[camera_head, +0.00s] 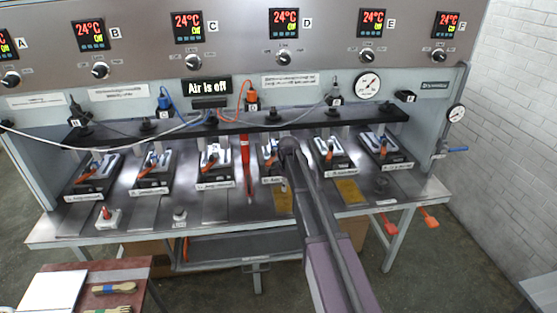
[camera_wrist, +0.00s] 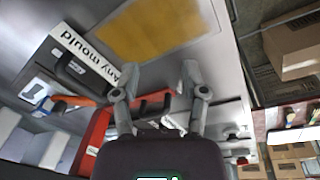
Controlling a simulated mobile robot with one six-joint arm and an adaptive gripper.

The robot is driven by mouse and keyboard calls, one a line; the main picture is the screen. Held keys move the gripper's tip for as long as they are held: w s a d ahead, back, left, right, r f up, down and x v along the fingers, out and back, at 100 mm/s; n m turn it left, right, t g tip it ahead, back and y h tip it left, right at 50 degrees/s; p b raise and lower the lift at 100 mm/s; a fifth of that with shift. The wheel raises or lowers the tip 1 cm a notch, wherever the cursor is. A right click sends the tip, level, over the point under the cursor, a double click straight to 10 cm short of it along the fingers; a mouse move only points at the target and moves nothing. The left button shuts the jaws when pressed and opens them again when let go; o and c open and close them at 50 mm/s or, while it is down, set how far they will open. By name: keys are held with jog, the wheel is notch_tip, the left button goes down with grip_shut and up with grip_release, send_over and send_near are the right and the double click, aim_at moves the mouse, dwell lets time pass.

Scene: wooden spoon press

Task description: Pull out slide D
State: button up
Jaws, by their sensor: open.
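Slide D (camera_head: 273,181) is the dark base with a white front label, fourth from the left under the D display, partly hidden by my arm. My gripper (camera_head: 285,187) is close to its front right. In the wrist view, my gripper (camera_wrist: 160,72) is open with nothing between its fingertips. A slide front with an "Any mould" label (camera_wrist: 90,52) and a black handle (camera_wrist: 71,69) lies to the left of the fingers, apart from them. I cannot tell for sure that it is slide D. A yellow pad (camera_wrist: 150,25) lies beyond the fingertips.
Neighbouring slides C (camera_head: 216,184) and E (camera_head: 338,175) flank it. A yellow pad (camera_head: 349,191) lies before E. The "Air is off" sign (camera_head: 206,87) hangs above. Cardboard boxes (camera_wrist: 295,45) show at right in the wrist view.

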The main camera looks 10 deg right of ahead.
jog(key=w+r+n+p, duration=0.1)
jog(key=w+r+n, duration=0.1)
jog(key=w, duration=0.5)
jog(key=w+r+n+p, duration=0.2)
jog(key=w+n, duration=0.2)
jog(key=w, duration=0.3)
jog(key=shift+w+r+t, duration=0.15)
jog(key=shift+r+t, duration=0.1)
jog(key=shift+t, duration=0.05)
jog(key=shift+f, duration=0.2)
jog(key=shift+w+f+b, duration=0.2)
jog(key=shift+f+b, duration=0.95)
jog(key=shift+b, duration=0.05)
jog(key=shift+w+f+b, duration=0.25)
jog(key=shift+f+b, duration=0.9)
jog(key=shift+f, duration=0.05)
jog(key=shift+w+f+b, duration=0.2)
jog(key=shift+f+b, duration=0.95)
jog(key=shift+b, duration=0.05)
grip_shut()
